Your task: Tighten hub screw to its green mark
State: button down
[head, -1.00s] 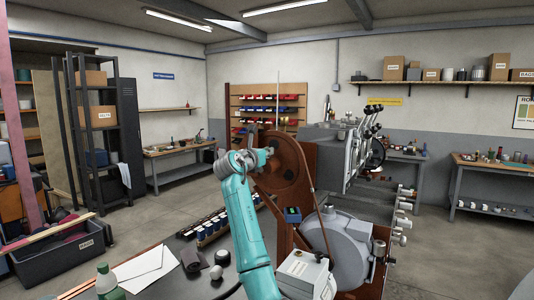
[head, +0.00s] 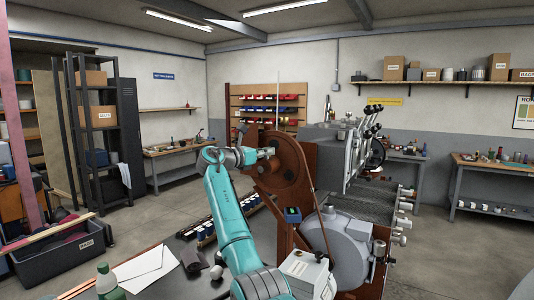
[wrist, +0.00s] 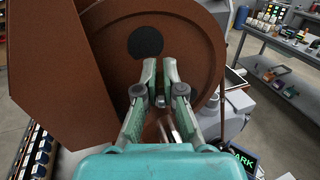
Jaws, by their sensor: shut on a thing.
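A large red-brown wheel (head: 287,160) stands upright on its brown frame, and it fills much of the wrist view (wrist: 205,62). A dark round hub disc (wrist: 145,42) sits on its face. My gripper (head: 270,153) reaches the wheel from the left. In the wrist view its fingertips (wrist: 160,66) are close together just below the dark disc. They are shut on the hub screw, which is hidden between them. The green mark does not show.
A green bottle (head: 107,280) and white paper (head: 145,265) are on the near bench.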

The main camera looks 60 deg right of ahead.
jog(key=shift+w+d+m+g+y, duration=0.15)
jog(key=shift+m+g+y, duration=0.65)
jog(key=shift+m+g, duration=0.8)
jog(key=shift+a+f+g+y, duration=0.2)
jog(key=shift+g+y, duration=0.1)
jog(key=shift+g, duration=0.7)
jog(key=c, duration=1.3)
grip_release()
jog(key=shift+r, duration=0.1)
jog(key=shift+d+n+t, duration=0.2)
jog(key=shift+n+t, duration=0.1)
jog(key=shift+t, duration=0.4)
jog(key=shift+s+a+n+t+h, duration=0.1)
jog(key=shift+s+n+t+h, duration=0.1)
jog(key=shift+n+t+h, duration=1)
